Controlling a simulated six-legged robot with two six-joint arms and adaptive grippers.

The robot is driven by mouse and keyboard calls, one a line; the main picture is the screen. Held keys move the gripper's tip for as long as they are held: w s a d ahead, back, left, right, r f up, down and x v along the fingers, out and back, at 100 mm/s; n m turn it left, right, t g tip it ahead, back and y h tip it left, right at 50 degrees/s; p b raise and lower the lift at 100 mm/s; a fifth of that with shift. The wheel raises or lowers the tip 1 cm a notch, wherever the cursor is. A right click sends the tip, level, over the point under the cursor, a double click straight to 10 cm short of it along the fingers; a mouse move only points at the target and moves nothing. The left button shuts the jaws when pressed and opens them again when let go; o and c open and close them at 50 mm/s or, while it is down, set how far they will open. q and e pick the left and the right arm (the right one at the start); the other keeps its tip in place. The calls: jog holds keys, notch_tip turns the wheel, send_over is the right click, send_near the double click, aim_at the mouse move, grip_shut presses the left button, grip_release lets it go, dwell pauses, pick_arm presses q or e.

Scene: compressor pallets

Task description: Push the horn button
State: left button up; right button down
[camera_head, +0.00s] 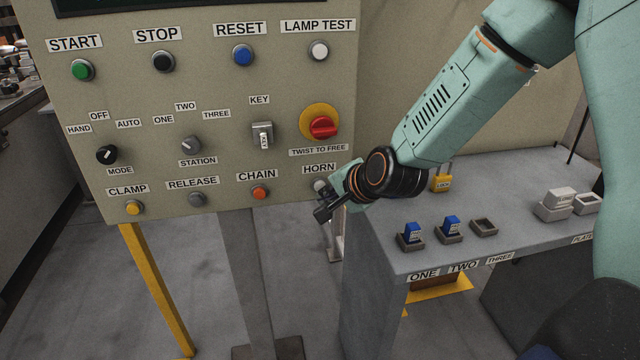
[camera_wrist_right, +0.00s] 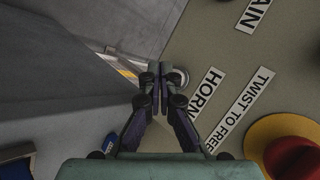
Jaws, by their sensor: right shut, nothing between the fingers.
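The horn button (camera_head: 319,184) is a small pale round button under the HORN label (camera_head: 319,169), at the lower right corner of the control panel. My right gripper (camera_head: 322,213) is shut and empty, close by the button and partly in front of it. In the right wrist view the closed fingertips (camera_wrist_right: 155,72) lie just left of the horn button (camera_wrist_right: 181,77), whose edge they partly hide. I cannot tell whether they touch it. My left gripper is not in view.
The red twist knob (camera_head: 323,127) sits above, and the orange CHAIN button (camera_head: 260,192) to the left. A grey bench (camera_head: 390,270) to the right carries small trays with blue blocks (camera_head: 411,231) and a yellow padlock (camera_head: 441,183).

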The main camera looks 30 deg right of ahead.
jog(key=s+a+p, duration=0.1)
jog(key=s+p, duration=0.1)
jog(key=s, duration=0.3)
jog(key=shift+s+a+p, duration=0.3)
jog(key=shift+s+p, duration=0.05)
jog(key=shift+s, duration=0.05)
dwell(0.9)
jog(key=s+a+f+n+g+b, duration=0.1)
jog(key=s+f+n+g, duration=0.4)
jog(key=s+f, duration=0.7)
jog(key=s+a+f+n+g+h+b, duration=0.1)
jog(key=s+a+f+n+g, duration=0.3)
jog(key=s, duration=1.5)
notch_tip(320, 180, down, 8)
jog(key=n+b, duration=0.1)
jog(key=n, duration=0.3)
jog(key=shift+a+f+n+g, duration=0.15)
jog(key=shift+a+n+g, duration=0.05)
jog(key=shift+n+g, duration=0.2)
